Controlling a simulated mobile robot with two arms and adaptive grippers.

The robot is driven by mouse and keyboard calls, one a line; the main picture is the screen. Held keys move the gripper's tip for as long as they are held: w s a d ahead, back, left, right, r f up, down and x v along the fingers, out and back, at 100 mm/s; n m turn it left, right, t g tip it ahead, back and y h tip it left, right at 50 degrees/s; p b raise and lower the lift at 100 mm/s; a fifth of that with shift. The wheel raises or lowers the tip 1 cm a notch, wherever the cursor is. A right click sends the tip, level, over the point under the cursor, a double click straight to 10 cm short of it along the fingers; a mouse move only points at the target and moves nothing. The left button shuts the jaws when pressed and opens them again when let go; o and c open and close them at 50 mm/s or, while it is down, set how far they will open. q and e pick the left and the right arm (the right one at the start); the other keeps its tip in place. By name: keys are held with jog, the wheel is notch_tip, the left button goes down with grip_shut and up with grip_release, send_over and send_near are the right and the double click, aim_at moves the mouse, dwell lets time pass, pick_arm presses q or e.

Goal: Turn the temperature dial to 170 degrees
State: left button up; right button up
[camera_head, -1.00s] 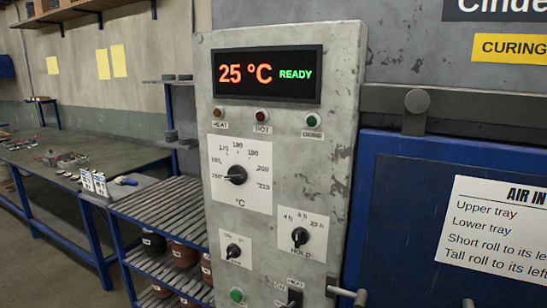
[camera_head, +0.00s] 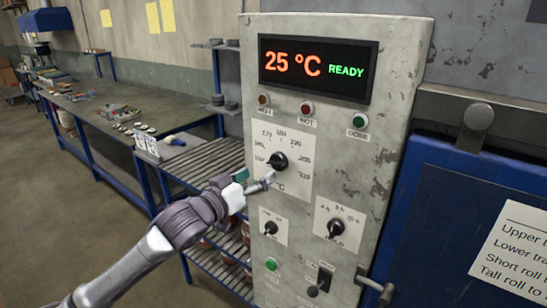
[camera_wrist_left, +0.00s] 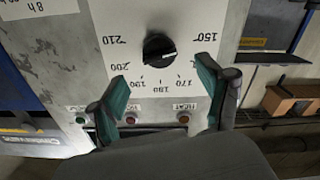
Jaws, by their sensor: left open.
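The temperature dial (camera_head: 278,161) is a black knob on a white scale plate on the grey control panel. Its pointer faces left, near the 150 end of the scale. My left gripper (camera_head: 256,180) is open and empty, just in front of the plate at the dial's lower left. In the left wrist view the dial (camera_wrist_left: 158,47) appears upside down, beyond and between the spread green-padded fingers (camera_wrist_left: 162,72), with no visible contact. The display (camera_head: 317,68) reads 25 °C READY.
A smaller knob (camera_head: 270,228) and the HOLD knob (camera_head: 336,229) sit below the dial. Indicator lamps (camera_head: 307,109) are above it. A slatted rack (camera_head: 205,158) stands left of the panel, and a blue door (camera_head: 430,220) with a handle is to the right.

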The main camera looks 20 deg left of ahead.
aim_at(273, 165)
pick_arm(q)
jog(key=p+x, duration=0.2)
jog(key=x, duration=0.3)
jog(key=shift+w+d+r, duration=0.1)
jog(key=shift+w+r, duration=0.05)
jog(key=shift+w, duration=0.1)
jog(key=shift+w+d, duration=0.15)
jog(key=shift+w, duration=0.25)
jog(key=shift+c, duration=0.2)
jog(key=c, duration=1.1)
